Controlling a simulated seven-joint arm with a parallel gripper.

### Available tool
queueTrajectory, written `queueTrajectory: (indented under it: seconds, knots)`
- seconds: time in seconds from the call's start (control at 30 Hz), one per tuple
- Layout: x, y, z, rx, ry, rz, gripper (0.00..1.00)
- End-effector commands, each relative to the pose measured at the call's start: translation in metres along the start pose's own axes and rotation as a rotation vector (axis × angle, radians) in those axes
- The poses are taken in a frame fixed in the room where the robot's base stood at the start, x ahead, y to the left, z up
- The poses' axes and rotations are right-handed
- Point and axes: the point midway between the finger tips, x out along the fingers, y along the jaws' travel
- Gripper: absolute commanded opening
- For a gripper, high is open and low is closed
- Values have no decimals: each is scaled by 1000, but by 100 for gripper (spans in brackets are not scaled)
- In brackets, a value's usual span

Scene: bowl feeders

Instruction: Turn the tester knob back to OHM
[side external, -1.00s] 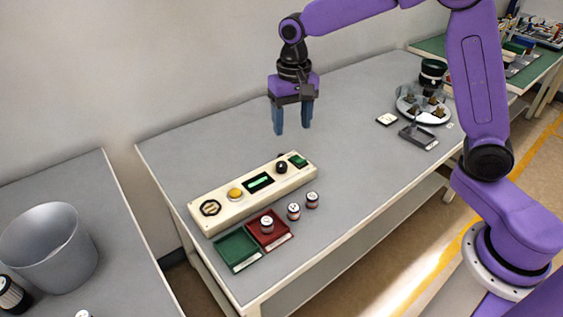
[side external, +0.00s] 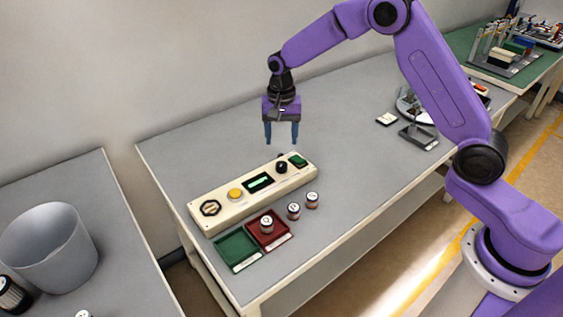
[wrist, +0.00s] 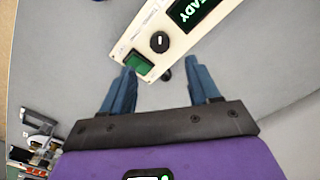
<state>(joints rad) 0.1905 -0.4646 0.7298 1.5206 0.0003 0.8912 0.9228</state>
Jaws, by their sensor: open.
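The tester (side external: 226,207) is a long cream box on the grey table, with a black knob (side external: 281,167) near its right end. In the wrist view the knob (wrist: 159,41) is round and black with a white pointer mark. The tester's screen (wrist: 198,10) reads READY in green. A green rocker switch (wrist: 138,63) sits beside the knob. My gripper (side external: 282,133) is open and empty, fingers pointing down, above and behind the tester's right end. In the wrist view its blue fingers (wrist: 161,84) are spread apart, short of the knob. The OHM label is too small to read.
A green tray (side external: 237,249) and a red tray (side external: 283,238) stand in front of the tester; the red one holds a small cylinder. Two more cylinders (side external: 303,205) stand nearby. A dark lever or post (wrist: 166,76) sticks out behind the tester.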

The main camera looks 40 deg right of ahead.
Motion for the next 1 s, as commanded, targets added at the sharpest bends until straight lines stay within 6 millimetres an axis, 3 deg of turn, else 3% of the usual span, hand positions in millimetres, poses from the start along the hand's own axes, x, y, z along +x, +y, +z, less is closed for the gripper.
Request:
queueTrajectory:
  seconds: [0.3, 0.5, 0.97, 1.0]
  knots:
    - [60, 1, 0, 0, -3, 4, 61]
    - [86, 0, 0, 0, -1, 1, 61]
    - [97, 0, 0, 0, 0, -1, 61]
    - [97, 0, 0, 0, 0, -1, 51]
